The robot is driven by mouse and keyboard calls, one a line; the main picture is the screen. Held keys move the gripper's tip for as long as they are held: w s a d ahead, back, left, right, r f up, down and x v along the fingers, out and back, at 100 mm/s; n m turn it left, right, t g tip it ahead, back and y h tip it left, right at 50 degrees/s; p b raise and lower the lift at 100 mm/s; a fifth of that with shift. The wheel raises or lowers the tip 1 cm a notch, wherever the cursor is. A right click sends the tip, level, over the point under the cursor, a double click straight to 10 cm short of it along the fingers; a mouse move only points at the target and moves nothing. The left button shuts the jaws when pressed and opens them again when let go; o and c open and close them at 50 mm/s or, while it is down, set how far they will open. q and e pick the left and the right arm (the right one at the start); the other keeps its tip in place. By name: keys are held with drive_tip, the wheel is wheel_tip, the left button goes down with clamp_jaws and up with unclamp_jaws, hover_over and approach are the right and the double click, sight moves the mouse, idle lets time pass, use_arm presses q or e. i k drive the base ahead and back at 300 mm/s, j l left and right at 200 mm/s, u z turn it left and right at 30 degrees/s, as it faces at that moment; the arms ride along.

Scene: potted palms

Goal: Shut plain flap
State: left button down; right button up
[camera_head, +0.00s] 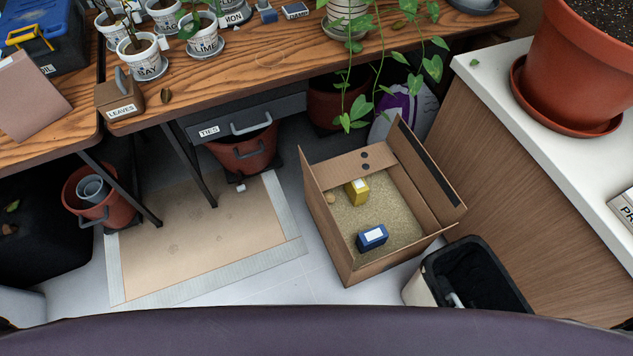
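An open cardboard box (329,219) stands on the floor right of centre, with a grainy tan fill, a yellow block (357,191) and a blue block (372,237) inside. A flap with a dark strip (416,153) stands raised along its right side. A plain brown flap or wall (317,192), without a strip, stands up along the left side; I cannot tell which. The box top is uncovered. Neither of my grippers is in view.
A black-lined bin (470,277) stands close to the box's front right. A white-topped cabinet (512,103) is at the right, and a wooden bench (265,55) with trailing vines is behind. A flat tan mat (200,236) covers the floor at left.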

sight(338, 236)
drive_tip(key=i+j, duration=0.1)
drive_tip(key=j, duration=1.55)
drive_tip(key=i, duration=0.05)
